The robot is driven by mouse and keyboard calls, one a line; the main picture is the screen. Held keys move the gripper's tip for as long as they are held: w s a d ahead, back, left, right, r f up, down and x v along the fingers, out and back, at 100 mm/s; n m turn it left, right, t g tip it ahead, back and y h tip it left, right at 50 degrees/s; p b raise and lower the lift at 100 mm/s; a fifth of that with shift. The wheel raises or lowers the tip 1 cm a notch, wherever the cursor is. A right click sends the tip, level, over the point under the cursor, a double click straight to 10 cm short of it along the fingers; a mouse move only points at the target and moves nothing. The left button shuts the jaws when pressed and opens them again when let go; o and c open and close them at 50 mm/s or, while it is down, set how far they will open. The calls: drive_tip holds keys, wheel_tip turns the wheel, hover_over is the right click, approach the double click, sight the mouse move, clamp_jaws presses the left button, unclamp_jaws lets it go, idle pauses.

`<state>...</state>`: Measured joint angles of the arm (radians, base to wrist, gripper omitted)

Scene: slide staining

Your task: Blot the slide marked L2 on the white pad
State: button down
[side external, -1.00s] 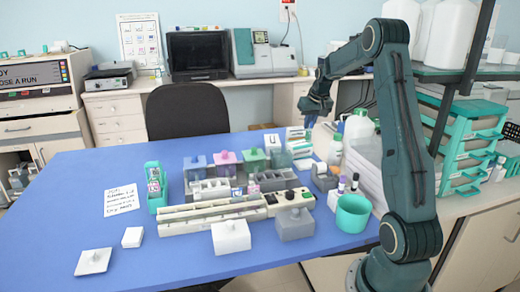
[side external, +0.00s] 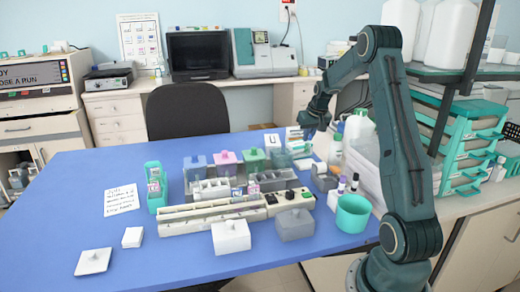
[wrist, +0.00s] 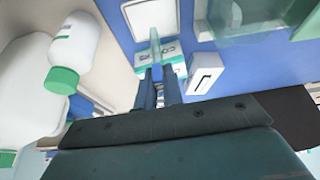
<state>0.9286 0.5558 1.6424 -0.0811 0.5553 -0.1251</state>
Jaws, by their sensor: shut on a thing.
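My gripper (wrist: 158,88) is shut on a thin, clear greenish slide (wrist: 155,48) that sticks out beyond the fingertips in the wrist view. Its marking cannot be read, so I cannot tell if it is L2. A white square with a grey rim (wrist: 152,16), apparently the white pad, lies beyond the slide's far end in the wrist view. I cannot tell whether the slide touches it. In the side view my gripper (side external: 309,131) is low at the back right of the blue table, beside white-and-teal boxes (side external: 294,134); the slide is too small to make out there.
A green slide holder (side external: 155,188) stands at the left. Colored staining jars (side external: 225,160) and a long cream rack (side external: 205,216) fill the middle. A teal cup (side external: 353,213) and bottles (side external: 357,124) stand at the right.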

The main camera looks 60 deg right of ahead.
sight(309, 140)
drive_tip(key=shift+f, duration=1.3)
drive_tip(key=shift+f, duration=0.55)
idle(0.7)
drive_tip(key=shift+s+a+f, duration=0.1)
drive_tip(key=shift+f, duration=0.1)
idle(2.6)
drive_tip(key=shift+r, duration=0.15)
drive_tip(key=shift+r, duration=3.05)
drive_tip(key=shift+r, duration=0.1)
